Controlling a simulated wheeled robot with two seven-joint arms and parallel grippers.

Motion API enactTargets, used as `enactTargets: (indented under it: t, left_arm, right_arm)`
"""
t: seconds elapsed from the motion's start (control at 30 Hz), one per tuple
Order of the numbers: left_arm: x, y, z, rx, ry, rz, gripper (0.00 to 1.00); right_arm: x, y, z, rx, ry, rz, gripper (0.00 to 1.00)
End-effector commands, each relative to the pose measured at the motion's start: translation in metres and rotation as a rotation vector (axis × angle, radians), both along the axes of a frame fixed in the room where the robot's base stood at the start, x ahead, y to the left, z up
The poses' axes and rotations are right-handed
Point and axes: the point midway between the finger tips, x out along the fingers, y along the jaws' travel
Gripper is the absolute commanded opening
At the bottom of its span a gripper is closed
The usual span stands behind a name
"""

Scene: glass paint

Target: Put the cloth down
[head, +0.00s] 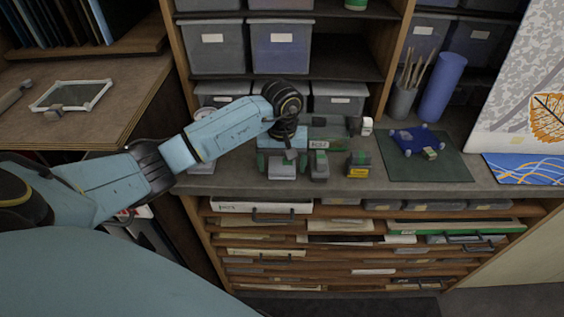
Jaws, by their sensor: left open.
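My left gripper (283,157) is over the workbench, pointing down, with its fingers apart. A small pale grey item (282,169) shows at the bench between and below the fingers. It may be the folded cloth, but I cannot tell for sure, nor whether it touches the fingers. A dark blue flat piece (404,136) with pale corner bits lies on a dark green mat (450,168) to the right. A small green and tan block (430,153) is at its front edge. My right gripper is not in view.
Small blocks, one dark grey (319,166) and one yellow-based (358,165), stand just right of the gripper. A brush pot (402,102) and a blue roll (441,88) stand behind the mat. Grey bins (281,46) fill the shelves. A framed pane (72,96) lies on the left table.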

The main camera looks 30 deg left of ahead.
Motion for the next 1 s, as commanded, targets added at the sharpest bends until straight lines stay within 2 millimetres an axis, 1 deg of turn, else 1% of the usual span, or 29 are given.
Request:
enactTargets:
  t: [0.17,0.27,0.37,0.6,0.7,0.8,0.9,1.0]
  left_arm:
    - [0.0,0.0,0.001,0.0,0.0,-0.001,0.85]
    - [0.001,0.0,0.007,0.0,-0.002,-0.001,0.85]
    - [0.002,0.001,0.024,0.002,-0.007,-0.001,0.85]
    - [0.001,0.001,0.077,0.002,-0.007,-0.002,0.85]
    - [0.001,0.001,0.096,0.002,-0.005,0.0,0.85]
    - [0.001,0.0,0.11,0.001,-0.004,-0.001,0.85]
    - [0.0,0.0,0.119,0.001,-0.001,0.0,0.85]
    - [0.0,0.0,0.123,0.0,0.0,0.0,0.85]
  right_arm:
    - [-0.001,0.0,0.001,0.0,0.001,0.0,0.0]
    - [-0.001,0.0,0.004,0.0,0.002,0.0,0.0]
    - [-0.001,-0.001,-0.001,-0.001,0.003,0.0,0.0]
    - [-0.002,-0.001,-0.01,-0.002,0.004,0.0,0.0]
    - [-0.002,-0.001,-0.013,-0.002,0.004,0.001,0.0]
    - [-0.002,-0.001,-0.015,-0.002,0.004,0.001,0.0]
    - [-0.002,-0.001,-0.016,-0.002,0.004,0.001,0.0]
    - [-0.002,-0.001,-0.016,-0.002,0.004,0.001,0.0]
